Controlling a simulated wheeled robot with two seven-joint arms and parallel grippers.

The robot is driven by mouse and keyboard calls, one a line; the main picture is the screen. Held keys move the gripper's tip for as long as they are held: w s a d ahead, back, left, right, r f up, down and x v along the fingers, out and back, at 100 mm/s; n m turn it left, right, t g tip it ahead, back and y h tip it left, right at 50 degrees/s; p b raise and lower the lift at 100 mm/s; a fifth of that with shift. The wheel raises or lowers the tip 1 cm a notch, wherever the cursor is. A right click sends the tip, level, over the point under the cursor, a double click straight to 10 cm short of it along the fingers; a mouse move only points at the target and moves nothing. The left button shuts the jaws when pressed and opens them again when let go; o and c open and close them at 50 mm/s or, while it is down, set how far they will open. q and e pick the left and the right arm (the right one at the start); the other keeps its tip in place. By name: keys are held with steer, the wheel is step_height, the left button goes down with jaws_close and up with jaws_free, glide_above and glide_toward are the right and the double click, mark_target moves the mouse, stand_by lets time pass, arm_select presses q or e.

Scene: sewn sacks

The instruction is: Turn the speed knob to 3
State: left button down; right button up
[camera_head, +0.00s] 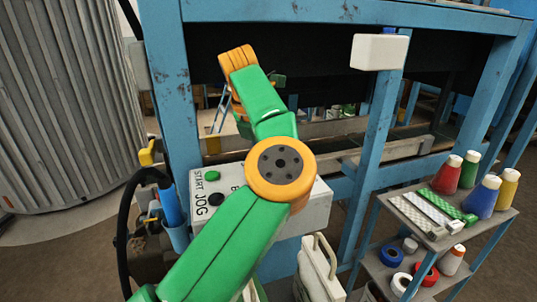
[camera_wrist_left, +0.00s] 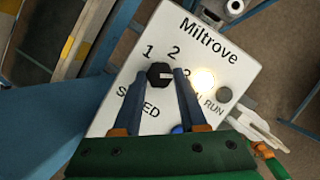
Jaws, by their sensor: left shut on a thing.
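The black speed knob (camera_wrist_left: 158,76) sits on the white Miltrove control panel (camera_wrist_left: 205,55) in the left wrist view. Printed around it are 1, 2 and a 3 partly hidden by a finger. A pale mark on the knob points right, roughly toward the 3. My left gripper (camera_wrist_left: 159,80) has its two fingers on either side of the knob and is shut on it. My right gripper is in neither view.
A lit lamp (camera_wrist_left: 204,79) and a grey button (camera_wrist_left: 224,94) are right of the knob. In the head view, a small cart (camera_head: 440,240) with thread cones stands at the right. Blue frame posts (camera_head: 375,130) rise behind the box.

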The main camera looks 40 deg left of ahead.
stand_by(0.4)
arm_select(q)
steer(key=shift+c, duration=2.3)
jaws_free()
steer(key=v, duration=0.7)
steer(key=shift+a, duration=0.1)
